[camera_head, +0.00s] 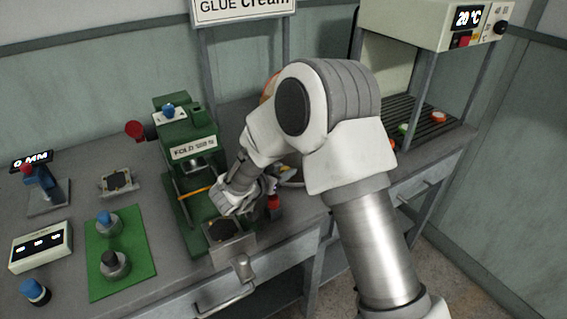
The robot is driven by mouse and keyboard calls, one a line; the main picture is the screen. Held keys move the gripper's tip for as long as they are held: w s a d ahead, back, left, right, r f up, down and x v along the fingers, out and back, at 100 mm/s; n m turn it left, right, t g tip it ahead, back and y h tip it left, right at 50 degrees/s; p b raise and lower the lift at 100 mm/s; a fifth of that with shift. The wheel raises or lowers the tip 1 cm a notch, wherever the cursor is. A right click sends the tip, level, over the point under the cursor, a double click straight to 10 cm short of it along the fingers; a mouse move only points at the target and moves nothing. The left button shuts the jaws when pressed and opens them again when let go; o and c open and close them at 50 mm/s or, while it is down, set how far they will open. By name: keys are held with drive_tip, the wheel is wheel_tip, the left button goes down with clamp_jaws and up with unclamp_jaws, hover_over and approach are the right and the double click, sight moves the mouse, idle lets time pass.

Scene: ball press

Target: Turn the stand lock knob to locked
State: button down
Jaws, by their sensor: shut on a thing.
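My gripper (228,204) is low beside the front of the green press (185,130), just above a grey metal block with a dark top (233,250) at the bench edge. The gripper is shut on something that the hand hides. I cannot make out a stand lock knob or its setting for certain. A red knob (274,202) shows close to the right of my gripper. An orange rod (195,192) lies across the press base, to the left of the hand. My arm covers the bench right of the press.
A green mat (125,240) with two knobbed weights lies left of the press. A gauge stand (48,195) with a red top and a white display box (40,247) stand at far left. A grey frame machine (425,25) stands at right. A drawer handle (225,302) juts out below.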

drive_tip(key=shift+r+m+g+h+p, duration=0.1)
drive_tip(key=shift+m+g+h+p, duration=0.3)
drive_tip(key=shift+m+h+p, duration=0.15)
drive_tip(key=shift+m+h, duration=0.25)
drive_tip(key=shift+c, duration=2.3)
unclamp_jaws()
drive_tip(key=shift+w, duration=0.1)
drive_tip(key=shift+f, duration=0.2)
